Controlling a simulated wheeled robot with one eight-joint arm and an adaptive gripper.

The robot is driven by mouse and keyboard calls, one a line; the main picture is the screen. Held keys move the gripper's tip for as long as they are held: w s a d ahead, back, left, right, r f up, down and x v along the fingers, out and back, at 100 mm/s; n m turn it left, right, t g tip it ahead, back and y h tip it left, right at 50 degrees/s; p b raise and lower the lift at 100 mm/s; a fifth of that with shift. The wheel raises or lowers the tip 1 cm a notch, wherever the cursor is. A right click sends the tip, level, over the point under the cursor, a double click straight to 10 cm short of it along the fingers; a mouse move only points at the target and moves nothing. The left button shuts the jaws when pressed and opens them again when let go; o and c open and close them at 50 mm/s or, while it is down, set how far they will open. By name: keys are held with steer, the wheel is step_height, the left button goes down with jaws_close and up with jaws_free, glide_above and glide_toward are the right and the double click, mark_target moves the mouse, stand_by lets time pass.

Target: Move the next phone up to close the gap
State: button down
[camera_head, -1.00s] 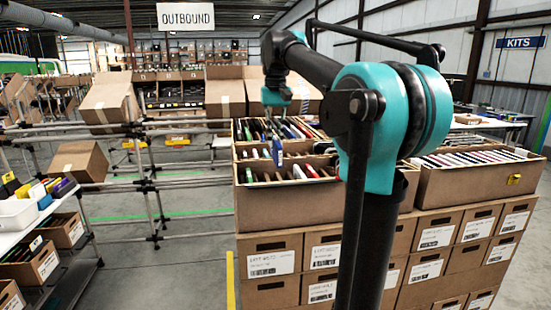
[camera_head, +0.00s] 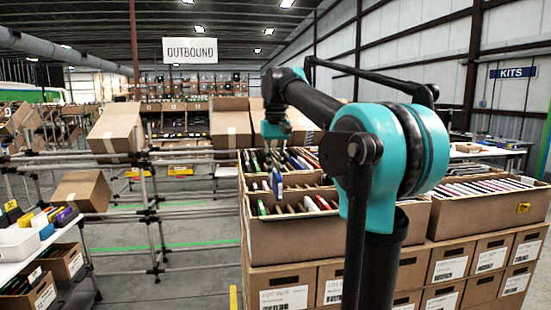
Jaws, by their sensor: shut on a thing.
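My gripper (camera_head: 276,148) is shut on a slim blue phone (camera_head: 277,184), held upright with its lower end hanging over the open tilted carton (camera_head: 290,241). In the carton's front row, a green-edged phone (camera_head: 262,208) stands at the left. White and red phones (camera_head: 318,203) stand further right, with bare dividers and empty slots between. More phones stand in the row behind, partly hidden by my gripper. I cannot tell whether the held phone touches a slot. My arm hides the carton's right part.
Another carton packed with slim items (camera_head: 490,209) stands at the right. Closed labelled boxes (camera_head: 290,287) are stacked beneath. A pipe rack (camera_head: 150,215) and a side table with bins (camera_head: 45,235) are at the left. The floor between is clear.

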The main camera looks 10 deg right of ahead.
steer(key=shift+f, duration=5.65)
steer(key=shift+f, duration=0.3)
steer(key=c, duration=1.5)
jaws_free()
steer(key=shift+o, duration=0.2)
step_height(320, 180, up, 12)
